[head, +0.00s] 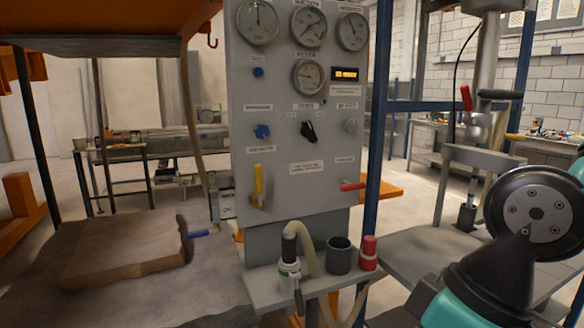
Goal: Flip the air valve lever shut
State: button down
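A grey control panel (297,150) stands upright in the middle of the head view. A yellow lever (258,180) at its lower left stands upright. A red lever (352,186) at its lower right lies nearly level. The panel labels are too small to read, so I cannot tell from them which lever is the air valve's. A blue handle (201,233) sticks out low at the panel's left. My arm shows at the right edge, apart from the panel; my gripper's fingers are not in view.
A blue post (376,130) stands just right of the panel. The sandbed (110,250) is at lower left, and a grey table (410,250) at right.

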aim_at(258, 185)
jog(key=u, duration=0.3)
jog(key=i, duration=0.95)
jog(key=u, duration=0.85)
